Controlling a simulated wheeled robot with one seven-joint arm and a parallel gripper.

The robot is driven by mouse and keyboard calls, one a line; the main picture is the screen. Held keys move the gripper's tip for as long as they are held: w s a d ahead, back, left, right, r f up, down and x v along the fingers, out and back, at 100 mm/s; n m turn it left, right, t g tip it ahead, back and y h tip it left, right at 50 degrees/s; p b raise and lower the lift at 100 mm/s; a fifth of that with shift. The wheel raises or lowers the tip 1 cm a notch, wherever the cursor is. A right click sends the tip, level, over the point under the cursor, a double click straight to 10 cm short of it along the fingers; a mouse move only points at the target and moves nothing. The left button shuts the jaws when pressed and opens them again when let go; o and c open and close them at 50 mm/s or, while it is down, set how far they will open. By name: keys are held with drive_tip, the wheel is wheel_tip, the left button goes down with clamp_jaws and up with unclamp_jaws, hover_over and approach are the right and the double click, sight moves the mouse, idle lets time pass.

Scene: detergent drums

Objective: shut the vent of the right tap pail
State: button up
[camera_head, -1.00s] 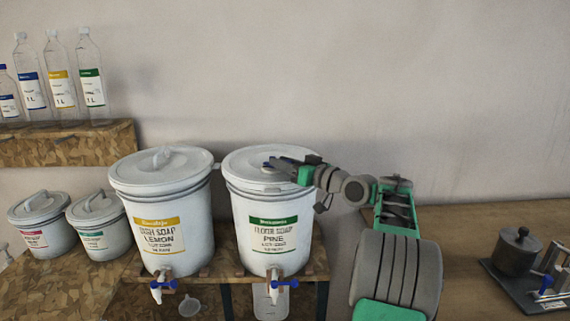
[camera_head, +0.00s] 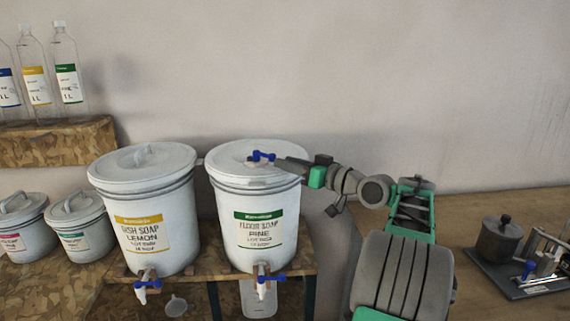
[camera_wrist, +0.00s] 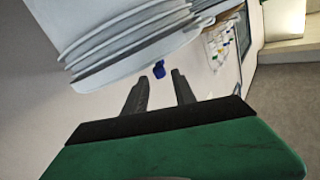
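The right tap pail (camera_head: 262,214) is white with a green "Floor Soap Pine" label and a grey-white lid. Its vent, a small blue piece (camera_head: 262,156), shows on the lid's right half, and I cannot tell whether it is open or shut. My gripper (camera_head: 282,163) reaches in from the right, low over the lid, with its tips just right of the vent. In the wrist view my gripper (camera_wrist: 160,76) has its two dark fingers apart, nothing held. A blue piece (camera_wrist: 159,69) shows between and just beyond the tips, near the white ribbed rim.
The left tap pail (camera_head: 145,215), with a yellow label, stands close to the left. Blue-handled taps (camera_head: 266,279) stick out at the front. Small pails (camera_head: 78,228) and a bottle shelf (camera_head: 58,142) are further left. A metal pot (camera_head: 498,240) stands on the right bench.

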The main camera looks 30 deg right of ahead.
drive_tip(key=shift+d+f, duration=0.1)
drive_tip(key=shift+f, duration=0.05)
drive_tip(key=shift+c, duration=0.6)
drive_tip(key=s+a+r+n+b, duration=0.1)
drive_tip(key=r, duration=0.2)
drive_tip(key=s+a+r+n+b, duration=0.1)
drive_tip(key=s+a+r+b, duration=0.1)
drive_tip(key=r, duration=0.2)
drive_tip(key=s+a+r+n+h+b, duration=0.1)
drive_tip(key=s+r, duration=0.1)
drive_tip(key=r, duration=0.1)
drive_tip(key=shift+s+a+r+n, duration=0.15)
drive_tip(key=shift+a+n, duration=0.15)
drive_tip(key=shift+n, duration=0.1)
clamp_jaws()
drive_tip(key=n+g+h+p, duration=0.2)
drive_tip(key=n, duration=0.2)
hover_over(270, 169)
drive_tip(key=a, duration=0.2)
drive_tip(key=f, duration=0.4)
drive_tip(key=shift+s+f, duration=0.2)
drive_tip(key=shift+f, duration=0.15)
drive_tip(key=shift+d+f, duration=0.85)
drive_tip(key=shift+f, duration=0.25)
drive_tip(key=shift+w+d+f, duration=0.15)
drive_tip(key=shift+d+f, duration=0.05)
drive_tip(key=shift+f, duration=0.25)
